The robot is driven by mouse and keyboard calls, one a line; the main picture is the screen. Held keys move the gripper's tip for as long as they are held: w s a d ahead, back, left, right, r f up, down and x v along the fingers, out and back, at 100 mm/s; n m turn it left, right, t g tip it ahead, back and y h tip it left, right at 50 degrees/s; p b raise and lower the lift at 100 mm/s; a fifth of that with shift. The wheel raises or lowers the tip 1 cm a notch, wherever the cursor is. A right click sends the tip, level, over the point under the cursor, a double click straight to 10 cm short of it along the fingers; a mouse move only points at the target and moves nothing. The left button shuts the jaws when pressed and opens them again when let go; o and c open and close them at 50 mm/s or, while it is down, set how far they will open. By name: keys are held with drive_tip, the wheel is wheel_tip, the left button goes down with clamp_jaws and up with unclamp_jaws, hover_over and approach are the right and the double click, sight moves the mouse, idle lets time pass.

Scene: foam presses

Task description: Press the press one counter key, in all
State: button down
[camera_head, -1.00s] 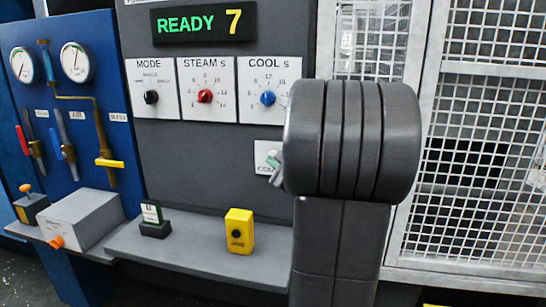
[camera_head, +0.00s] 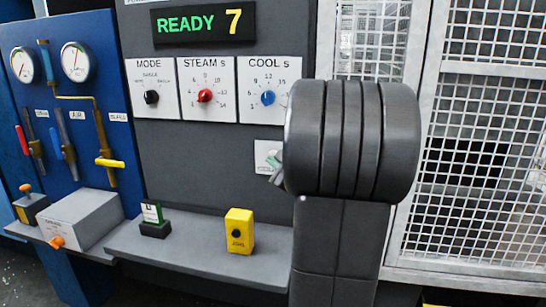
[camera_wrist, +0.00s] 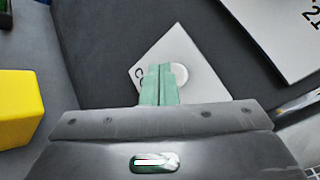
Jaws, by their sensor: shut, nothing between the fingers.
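The counter key is a round pale button (camera_wrist: 181,74) on a small white plate (camera_wrist: 150,57) in the wrist view. The plate (camera_head: 264,148) also shows in the head view, on the dark panel below the cool dial, with its label partly hidden by my arm. My gripper (camera_wrist: 160,68) has green fingers, shut together with nothing between them. The fingertips lie over the key in the wrist view and hide its left part; I cannot tell whether they touch it. In the head view my gripper (camera_head: 272,160) is at the plate. The display (camera_head: 203,23) reads READY 7.
Mode (camera_head: 151,97), steam (camera_head: 205,96) and cool (camera_head: 268,97) dials sit above the key. A yellow box (camera_head: 239,231) with a dark button and a small dark block (camera_head: 155,229) with a card stand on the grey shelf (camera_head: 195,258) below. A mesh guard (camera_head: 480,170) is at right.

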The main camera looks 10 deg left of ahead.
drive_tip(key=shift+w, duration=0.35)
drive_tip(key=shift+w, duration=0.45)
idle(0.5)
drive_tip(key=shift+s, duration=0.1)
drive_tip(key=shift+s+b, duration=0.55)
drive_tip(key=shift+s, duration=0.2)
drive_tip(key=s+b, duration=0.1)
drive_tip(key=s, duration=0.4)
idle(0.4)
idle(0.5)
